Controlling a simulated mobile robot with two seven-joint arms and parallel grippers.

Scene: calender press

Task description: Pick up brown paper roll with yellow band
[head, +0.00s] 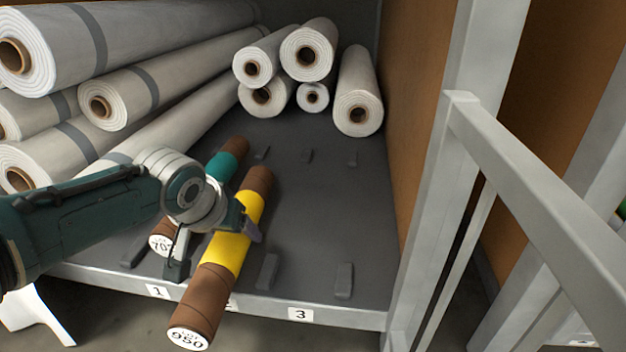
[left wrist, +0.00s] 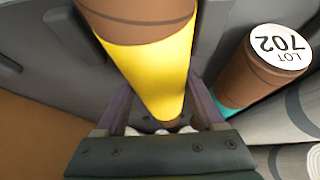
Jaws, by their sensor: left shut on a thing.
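The brown paper roll with the yellow band (head: 230,252) lies lengthwise over the shelf, its near end, marked 950, sticking out past the front edge. My left gripper (head: 215,252) is shut on it at the yellow band, with one finger on each side. In the left wrist view the yellow band (left wrist: 155,70) runs between the two fingers of the left gripper (left wrist: 160,110). I cannot tell whether the roll is clear of the shelf. My right gripper is in neither view.
A brown roll with a teal band (head: 222,166), marked LOT 702, lies close on the left. Large white rolls (head: 130,40) are stacked at left, smaller ones (head: 310,50) at the back. The shelf (head: 330,200) is free right of the roll. A grey post and rail (head: 530,180) stand at right.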

